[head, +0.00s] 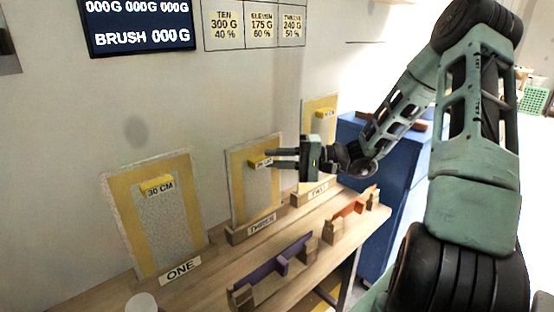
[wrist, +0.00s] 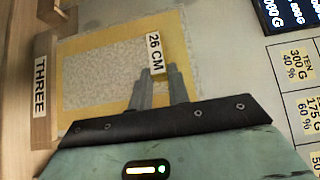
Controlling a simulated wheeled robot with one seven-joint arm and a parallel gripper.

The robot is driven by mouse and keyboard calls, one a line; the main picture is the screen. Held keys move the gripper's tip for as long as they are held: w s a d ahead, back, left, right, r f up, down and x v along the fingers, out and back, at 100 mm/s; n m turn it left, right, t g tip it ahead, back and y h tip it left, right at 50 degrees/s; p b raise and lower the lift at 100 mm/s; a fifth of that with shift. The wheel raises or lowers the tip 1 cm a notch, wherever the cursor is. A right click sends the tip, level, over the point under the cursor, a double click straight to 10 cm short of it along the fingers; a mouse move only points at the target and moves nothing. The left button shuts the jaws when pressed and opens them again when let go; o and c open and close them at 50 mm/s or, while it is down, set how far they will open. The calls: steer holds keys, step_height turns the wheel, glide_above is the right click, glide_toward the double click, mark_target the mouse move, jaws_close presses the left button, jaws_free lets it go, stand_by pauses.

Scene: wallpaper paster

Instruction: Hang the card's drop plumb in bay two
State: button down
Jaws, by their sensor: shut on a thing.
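Three upright boards with yellow bands and speckled grey middles lean on the wall above wooden labels. The board at label THREE (head: 262,225) is in the middle and carries a yellow tab reading 26 CM (wrist: 155,52). My gripper (head: 270,158) is shut on that tab in front of the board; in the wrist view its fingers (wrist: 160,80) are close together at the tab. The label of bay two (head: 318,190) is to the right, with its board (head: 318,108) partly behind my gripper. Board ONE (head: 158,225) is at left with a tab reading 30 CM (head: 160,187).
A wall card (head: 253,24) lists TEN, ELEVEN and a third entry with grams and percents. A dark display (head: 140,25) reads BRUSH 000 G. A purple tool (head: 272,264) and an orange tool (head: 350,207) lie on wooden rests along the bench front. A blue cabinet (head: 390,190) stands at right.

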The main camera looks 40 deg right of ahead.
step_height(320, 180, up, 6)
steer(key=p, duration=0.5)
stand_by(0.4)
steer(key=shift+r, duration=0.2)
